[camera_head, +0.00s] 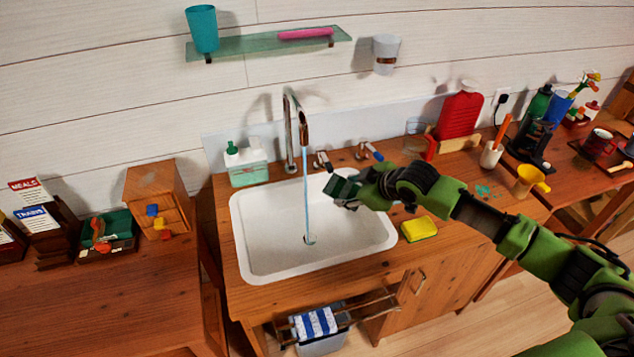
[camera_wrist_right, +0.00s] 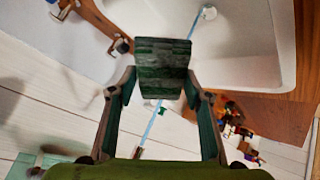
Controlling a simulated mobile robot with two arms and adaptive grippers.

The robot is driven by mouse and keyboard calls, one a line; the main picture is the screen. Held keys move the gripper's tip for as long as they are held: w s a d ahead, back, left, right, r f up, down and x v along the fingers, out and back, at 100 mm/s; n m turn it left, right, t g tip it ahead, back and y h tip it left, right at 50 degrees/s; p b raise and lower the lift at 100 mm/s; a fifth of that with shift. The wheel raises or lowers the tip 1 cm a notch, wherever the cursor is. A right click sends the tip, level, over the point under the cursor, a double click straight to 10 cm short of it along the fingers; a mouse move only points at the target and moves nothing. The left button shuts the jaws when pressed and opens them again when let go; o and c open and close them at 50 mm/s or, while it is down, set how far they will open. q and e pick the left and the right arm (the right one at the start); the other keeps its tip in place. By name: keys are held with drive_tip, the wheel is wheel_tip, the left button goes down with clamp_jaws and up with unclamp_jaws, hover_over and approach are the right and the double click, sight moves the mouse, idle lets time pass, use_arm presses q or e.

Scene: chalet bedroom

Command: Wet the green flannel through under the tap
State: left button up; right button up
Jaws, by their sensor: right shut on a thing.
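My right gripper (camera_head: 352,196) is shut on the green flannel (camera_head: 341,187), a dark green folded cloth, over the right part of the white basin (camera_head: 258,262). The flannel also shows between the fingertips in the right wrist view (camera_wrist_right: 160,66). A thin blue stream of water (camera_head: 306,185) runs from the tap (camera_head: 290,130) down to the drain. In the head view the flannel is right of the stream with a gap between them. In the wrist view the stream passes behind it. I cannot tell whether the cloth is wet. My left gripper is out of view.
Tap handles (camera_head: 322,162) stand behind the basin, close to my right gripper. A soap bottle (camera_head: 246,164) is at back left and a yellow sponge (camera_head: 418,229) at right. A red hot-water bottle (camera_head: 460,115) stands further right. The basin's left side is clear.

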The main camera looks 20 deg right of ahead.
drive_tip(key=s+d+r+p, duration=0.1)
drive_tip(key=p, duration=0.1)
drive_tip(key=s+d+r+p, duration=0.1)
drive_tip(key=r+p, duration=0.1)
drive_tip(key=shift+s+d+r+p, duration=0.2)
drive_tip(key=shift+s+p, duration=0.2)
drive_tip(key=shift+s+d+r+p, duration=0.35)
drive_tip(key=shift+s+d+p, duration=0.15)
drive_tip(key=shift+p, duration=0.15)
